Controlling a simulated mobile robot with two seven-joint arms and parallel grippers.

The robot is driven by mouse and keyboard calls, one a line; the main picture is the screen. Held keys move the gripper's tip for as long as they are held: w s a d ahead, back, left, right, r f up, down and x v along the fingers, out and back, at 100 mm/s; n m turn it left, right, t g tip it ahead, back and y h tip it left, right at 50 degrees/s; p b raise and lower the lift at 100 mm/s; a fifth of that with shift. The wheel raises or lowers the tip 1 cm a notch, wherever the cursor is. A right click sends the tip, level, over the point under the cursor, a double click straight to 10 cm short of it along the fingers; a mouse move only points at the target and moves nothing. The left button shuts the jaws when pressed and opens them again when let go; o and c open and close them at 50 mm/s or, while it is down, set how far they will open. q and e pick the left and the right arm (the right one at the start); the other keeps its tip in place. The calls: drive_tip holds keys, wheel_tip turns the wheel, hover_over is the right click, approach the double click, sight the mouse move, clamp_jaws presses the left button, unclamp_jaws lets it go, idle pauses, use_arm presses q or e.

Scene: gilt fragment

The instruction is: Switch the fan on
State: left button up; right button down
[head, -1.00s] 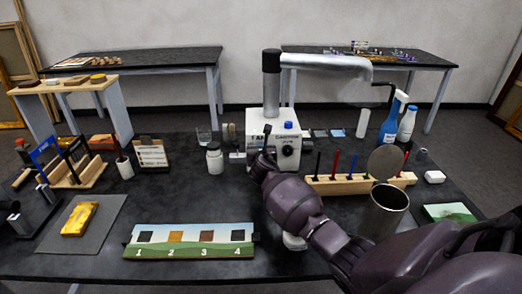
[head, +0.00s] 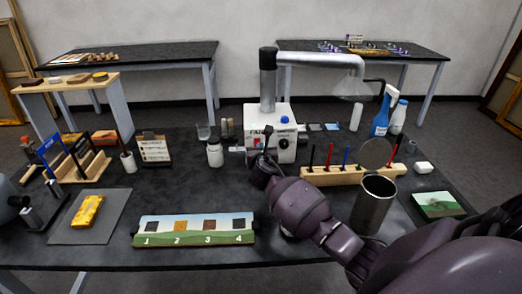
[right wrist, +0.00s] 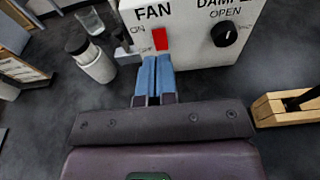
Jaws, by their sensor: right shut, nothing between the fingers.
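The fan control box (head: 284,145) is white and stands at the back middle of the table, with a metal duct rising from it. Its red fan switch (right wrist: 160,39) sits under the word FAN, with ON and OFF marks beside it; I cannot tell which way it is pressed. My right gripper (head: 266,153) is in front of the box. In the right wrist view its blue fingertips (right wrist: 157,62) are together and empty, just below the red switch; I cannot tell whether they touch the box. My left gripper is not in view.
A black damper knob (right wrist: 225,34) is right of the switch. A white jar (head: 215,153) stands left of the box. A wooden rack (head: 345,174) with several coloured tools and a metal cup (head: 373,204) are to the right. A numbered board (head: 194,229) lies in front.

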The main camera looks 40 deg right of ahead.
drive_tip(key=s+a, duration=0.1)
drive_tip(key=s+r, duration=0.1)
drive_tip(key=s+a+r, duration=0.1)
drive_tip(key=s, duration=0.1)
drive_tip(key=shift+a+r, duration=0.15)
drive_tip(key=shift+a, duration=0.15)
idle(0.4)
